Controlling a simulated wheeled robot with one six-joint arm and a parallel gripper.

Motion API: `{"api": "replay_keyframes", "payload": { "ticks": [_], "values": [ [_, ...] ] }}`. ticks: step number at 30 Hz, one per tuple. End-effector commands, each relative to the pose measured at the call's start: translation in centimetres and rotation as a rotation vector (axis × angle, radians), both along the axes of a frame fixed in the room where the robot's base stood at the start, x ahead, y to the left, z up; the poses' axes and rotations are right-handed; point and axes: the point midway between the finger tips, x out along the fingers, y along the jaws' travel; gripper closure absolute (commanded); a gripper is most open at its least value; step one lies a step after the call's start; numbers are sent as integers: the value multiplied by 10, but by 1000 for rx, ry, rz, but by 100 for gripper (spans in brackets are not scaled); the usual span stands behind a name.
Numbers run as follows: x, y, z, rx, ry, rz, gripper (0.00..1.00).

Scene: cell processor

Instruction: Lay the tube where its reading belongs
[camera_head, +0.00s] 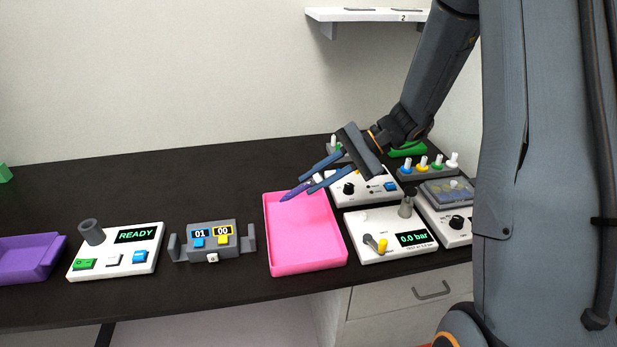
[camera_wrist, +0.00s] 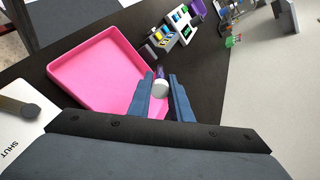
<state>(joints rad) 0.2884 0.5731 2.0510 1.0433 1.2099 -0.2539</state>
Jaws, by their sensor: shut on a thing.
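My gripper (camera_head: 312,178) is shut on a purple tube (camera_head: 297,191) with a white end. It holds the tube above the back part of the pink tray (camera_head: 305,240). In the wrist view, the tube's white end (camera_wrist: 160,90) sits between the two blue-grey fingers (camera_wrist: 163,98), at the edge of the pink tray (camera_wrist: 95,72). The pink tray is empty. A purple tray (camera_head: 28,262) lies at the far left, partly out of view. A white device (camera_head: 115,262) shows "READY". Another white device (camera_head: 365,240) shows "0.0 bar".
A grey unit (camera_head: 212,253) with displays 01 and 00 stands left of the pink tray. Several white devices and a rack (camera_head: 428,172) with coloured-top pieces crowd the right. A shelf (camera_head: 365,14) is on the wall.

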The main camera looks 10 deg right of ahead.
Motion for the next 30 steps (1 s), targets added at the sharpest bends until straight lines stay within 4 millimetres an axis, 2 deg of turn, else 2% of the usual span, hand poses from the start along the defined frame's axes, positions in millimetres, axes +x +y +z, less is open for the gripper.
{"api": "replay_keyframes", "payload": {
  "ticks": [6, 21, 30],
  "values": [
    [-1, 7, -22, 1, 1, 13, 100],
    [0, 5, -82, 0, 1, 9, 100],
    [-1, 4, -91, 0, 0, 8, 100]
  ]
}}
